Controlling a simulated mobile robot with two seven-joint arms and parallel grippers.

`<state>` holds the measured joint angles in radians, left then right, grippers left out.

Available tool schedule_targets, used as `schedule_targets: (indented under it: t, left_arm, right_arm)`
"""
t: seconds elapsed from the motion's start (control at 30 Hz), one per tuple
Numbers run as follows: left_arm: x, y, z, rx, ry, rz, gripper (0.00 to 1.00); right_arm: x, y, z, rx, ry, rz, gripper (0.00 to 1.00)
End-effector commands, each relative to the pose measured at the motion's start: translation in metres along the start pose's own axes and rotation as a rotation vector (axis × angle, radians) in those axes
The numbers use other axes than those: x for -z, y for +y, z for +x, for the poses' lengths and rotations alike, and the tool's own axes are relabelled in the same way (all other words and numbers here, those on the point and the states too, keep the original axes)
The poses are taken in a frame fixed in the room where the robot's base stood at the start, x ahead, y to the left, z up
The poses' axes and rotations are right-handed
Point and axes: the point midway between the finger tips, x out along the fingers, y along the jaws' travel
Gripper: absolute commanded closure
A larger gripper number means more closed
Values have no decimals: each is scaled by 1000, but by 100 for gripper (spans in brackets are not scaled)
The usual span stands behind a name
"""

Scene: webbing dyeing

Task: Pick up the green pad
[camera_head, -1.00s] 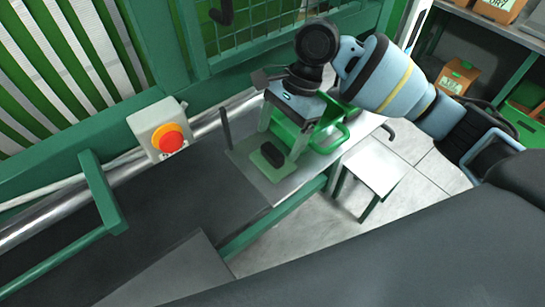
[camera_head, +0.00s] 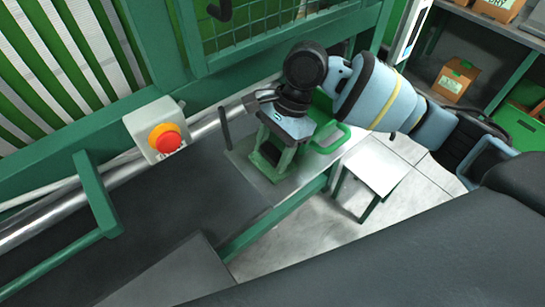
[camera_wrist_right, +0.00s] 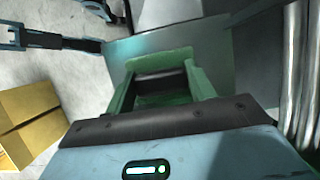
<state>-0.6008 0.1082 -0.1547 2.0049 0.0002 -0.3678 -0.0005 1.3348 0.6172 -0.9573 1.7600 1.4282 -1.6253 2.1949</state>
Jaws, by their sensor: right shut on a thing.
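The green pad (camera_wrist_right: 160,58) is a flat piece with a black grip on top, on the grey plate (camera_head: 245,150) at the end of the dark bench. My right gripper (camera_head: 272,157) comes down over it from above, and its green fingers hide most of the pad in the head view. In the right wrist view, the fingers (camera_wrist_right: 160,88) stand on both sides of the black grip (camera_wrist_right: 162,80) and are shut on it. The pad appears to be at the plate's surface; I cannot tell whether it is clear of it. My left gripper is not in view.
A green-rimmed tray (camera_head: 329,137) sits just right of my gripper. A box with a red stop button (camera_head: 166,138) stands to the left, beside a metal roller. A small white stool (camera_head: 372,166) stands on the floor at the right. The dark bench top (camera_head: 170,205) is clear.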

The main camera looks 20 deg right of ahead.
Motion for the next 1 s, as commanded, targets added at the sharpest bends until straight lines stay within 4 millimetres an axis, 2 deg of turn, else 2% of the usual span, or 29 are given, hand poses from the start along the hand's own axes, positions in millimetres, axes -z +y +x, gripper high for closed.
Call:
schedule_targets:
  t: [0.33, 0.47, 0.6, 1.0]
  left_arm:
    - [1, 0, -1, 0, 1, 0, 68]
    - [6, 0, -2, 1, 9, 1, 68]
    - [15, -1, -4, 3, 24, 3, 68]
    - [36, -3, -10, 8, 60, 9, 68]
  right_arm:
    - [-2, 0, -6, 2, 0, 0, 70]
    - [-8, -1, -18, 4, 0, -1, 70]
    - [-16, 1, -38, 4, 0, -3, 70]
    - [-46, 91, -32, 2, 1, -4, 70]
